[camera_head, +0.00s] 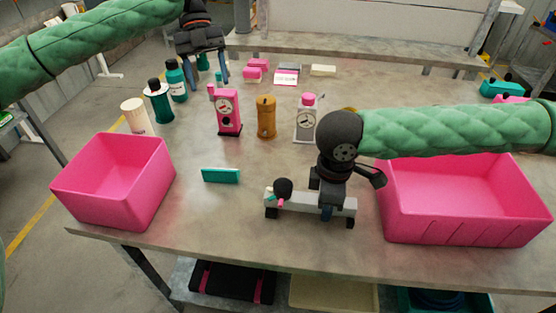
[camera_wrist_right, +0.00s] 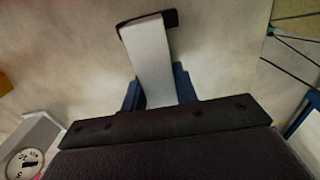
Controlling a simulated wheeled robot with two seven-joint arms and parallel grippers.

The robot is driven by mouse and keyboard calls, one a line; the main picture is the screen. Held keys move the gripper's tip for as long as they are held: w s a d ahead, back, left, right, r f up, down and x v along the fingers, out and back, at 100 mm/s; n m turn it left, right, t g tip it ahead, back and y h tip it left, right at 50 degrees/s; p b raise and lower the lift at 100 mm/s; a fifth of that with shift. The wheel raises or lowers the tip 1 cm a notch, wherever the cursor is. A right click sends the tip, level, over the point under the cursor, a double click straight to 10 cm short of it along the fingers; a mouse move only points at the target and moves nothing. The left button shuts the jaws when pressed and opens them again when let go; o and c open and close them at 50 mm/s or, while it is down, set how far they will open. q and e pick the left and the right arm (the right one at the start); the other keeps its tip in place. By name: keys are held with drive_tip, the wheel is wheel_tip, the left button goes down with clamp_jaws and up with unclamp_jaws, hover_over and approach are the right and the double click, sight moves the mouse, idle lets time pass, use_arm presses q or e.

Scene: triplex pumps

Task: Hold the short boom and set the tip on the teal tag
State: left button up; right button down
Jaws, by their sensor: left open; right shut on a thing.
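The short boom, a grey bar (camera_head: 300,202) with black end pieces, sits low over the table's front middle. A black ball with small teal and pink parts shows at its left end. My right gripper (camera_head: 327,212) is shut on the bar from above, right of its middle. In the right wrist view the pale bar (camera_wrist_right: 153,65) runs between the blue fingers (camera_wrist_right: 158,95). I cannot tell whether its black ends touch the table. The teal tag (camera_head: 220,175) is left of the boom, apart from it. My left gripper (camera_head: 208,82) is open and empty at the back left.
Pink bins stand left (camera_head: 90,190) and right (camera_head: 465,222). Behind the tag are a pink dial device (camera_head: 228,112), an orange canister (camera_head: 266,118), a white dial device (camera_head: 306,120) and several bottles. The tabletop between tag and boom is clear.

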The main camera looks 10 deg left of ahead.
use_arm(q)
drive_tip(key=s+d+m+t+y, duration=0.25)
drive_tip(key=s+d+m, duration=0.55)
drive_tip(key=d, duration=0.4)
drive_tip(key=m+t, duration=0.3)
drive_tip(key=m, duration=0.6)
approach(283, 183)
drive_tip(key=shift+y, duration=0.35)
drive_tip(key=f, duration=0.9)
drive_tip(key=shift+s+d, duration=0.1)
drive_tip(key=shift+d, duration=0.2)
drive_tip(key=c, duration=1)
